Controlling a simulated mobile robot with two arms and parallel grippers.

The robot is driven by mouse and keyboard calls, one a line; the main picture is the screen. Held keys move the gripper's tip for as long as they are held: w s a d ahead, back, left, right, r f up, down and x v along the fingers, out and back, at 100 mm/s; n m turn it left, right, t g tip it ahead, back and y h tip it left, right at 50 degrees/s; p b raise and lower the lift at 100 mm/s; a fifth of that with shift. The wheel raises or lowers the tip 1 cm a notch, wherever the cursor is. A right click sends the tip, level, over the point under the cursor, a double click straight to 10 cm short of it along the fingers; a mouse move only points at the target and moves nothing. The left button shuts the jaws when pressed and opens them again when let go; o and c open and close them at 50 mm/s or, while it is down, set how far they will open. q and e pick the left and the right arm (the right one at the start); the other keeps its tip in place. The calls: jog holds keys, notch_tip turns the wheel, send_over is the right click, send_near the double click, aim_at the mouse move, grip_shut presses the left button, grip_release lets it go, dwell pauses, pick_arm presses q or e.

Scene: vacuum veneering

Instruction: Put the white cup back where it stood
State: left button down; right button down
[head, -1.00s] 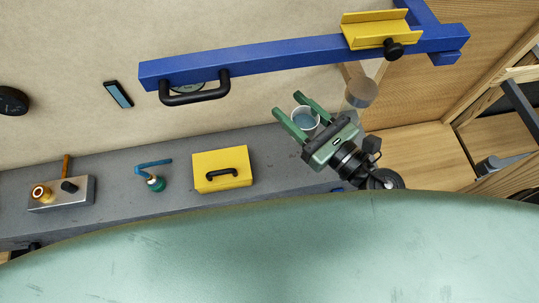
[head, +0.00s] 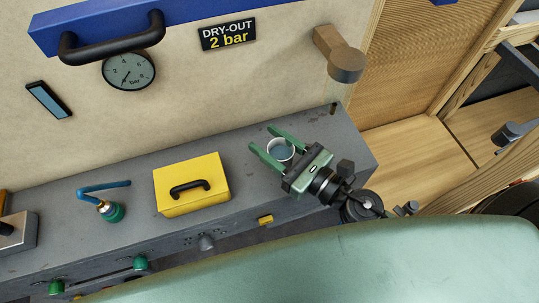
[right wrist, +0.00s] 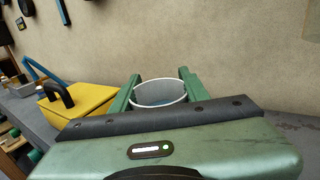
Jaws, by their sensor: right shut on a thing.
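The white cup (head: 281,150) is between the two green fingers of my right gripper (head: 262,136), which is shut on it. The cup is upright, with a blue-grey inside or filling, and shows over the right part of the grey bench (head: 341,150). I cannot tell whether its base touches the bench. In the right wrist view the cup (right wrist: 160,92) shows its white rim between the fingers, its lower part hidden by the gripper body. My left gripper is not in view.
A yellow box with a black handle (head: 192,184) stands on the bench left of the cup. A green fitting with a blue hose (head: 110,210) is further left. A brown-grey wall knob (head: 346,64) is above right. The pale green curved surface (head: 330,260) fills the front.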

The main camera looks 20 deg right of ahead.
aim_at(281, 156)
jog(key=shift+f+b, duration=1.3)
jog(key=shift+f, duration=0.65)
jog(key=shift+f, duration=0.1)
jog(key=shift+f+b, duration=0.15)
jog(key=shift+b, duration=0.15)
jog(key=c, duration=0.7)
grip_release()
